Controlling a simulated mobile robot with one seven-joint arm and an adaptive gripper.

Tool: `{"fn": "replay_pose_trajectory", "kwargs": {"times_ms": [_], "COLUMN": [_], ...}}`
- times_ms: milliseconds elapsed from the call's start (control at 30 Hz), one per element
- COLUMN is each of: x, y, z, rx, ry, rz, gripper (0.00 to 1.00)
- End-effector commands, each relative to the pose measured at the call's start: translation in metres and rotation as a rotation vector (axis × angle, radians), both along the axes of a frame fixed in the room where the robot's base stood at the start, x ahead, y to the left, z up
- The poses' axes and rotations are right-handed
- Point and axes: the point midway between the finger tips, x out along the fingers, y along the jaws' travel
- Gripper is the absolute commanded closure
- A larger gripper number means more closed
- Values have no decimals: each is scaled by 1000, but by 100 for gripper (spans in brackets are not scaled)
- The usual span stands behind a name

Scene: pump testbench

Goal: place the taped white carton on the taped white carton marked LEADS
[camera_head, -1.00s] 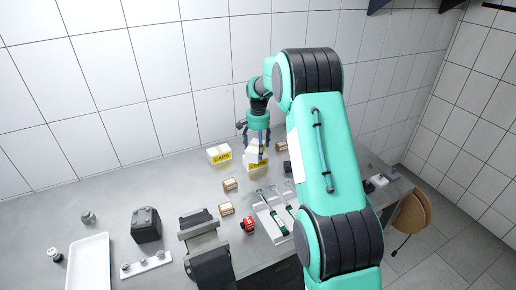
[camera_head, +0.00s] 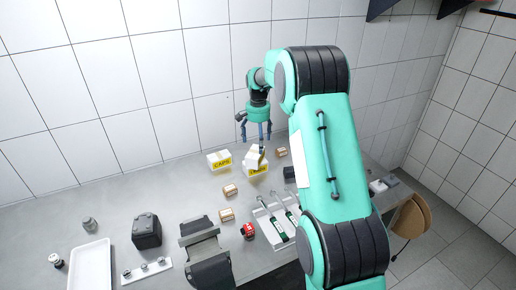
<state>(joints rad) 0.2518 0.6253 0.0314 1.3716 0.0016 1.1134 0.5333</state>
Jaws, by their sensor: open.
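The taped white carton (camera_head: 253,154) rests on top of the taped white carton marked LEADS (camera_head: 258,171), whose yellow label shows at the front. The upper carton looks turned or tilted relative to the lower one; I cannot tell which. It covers most of the lower carton's top. My gripper (camera_head: 258,136) is open and empty, with its fingers pointing down just above and behind the upper carton in the picture.
A white carton marked CAPS (camera_head: 219,160) stands just left of the stack. Small brown boxes (camera_head: 230,190) lie in front and to the right. A white tray with green-handled tools (camera_head: 275,228), a red item (camera_head: 248,230) and a vise (camera_head: 205,250) are nearer.

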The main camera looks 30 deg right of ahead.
Motion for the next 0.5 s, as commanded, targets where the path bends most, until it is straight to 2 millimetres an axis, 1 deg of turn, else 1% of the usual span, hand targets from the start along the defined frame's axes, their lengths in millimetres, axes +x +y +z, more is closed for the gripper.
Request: {"fn": "replay_pose_trajectory", "kwargs": {"times_ms": [33, 200, 333, 500], "x": [1, 1, 0, 0], "y": [0, 0, 0, 0], "z": [11, 35, 46, 53], "rx": [-1, -1, -1, -1], "ry": [-2, -2, -1, -1], "rz": [0, 0, 0, 0], "gripper": [14, 14, 14, 14]}}
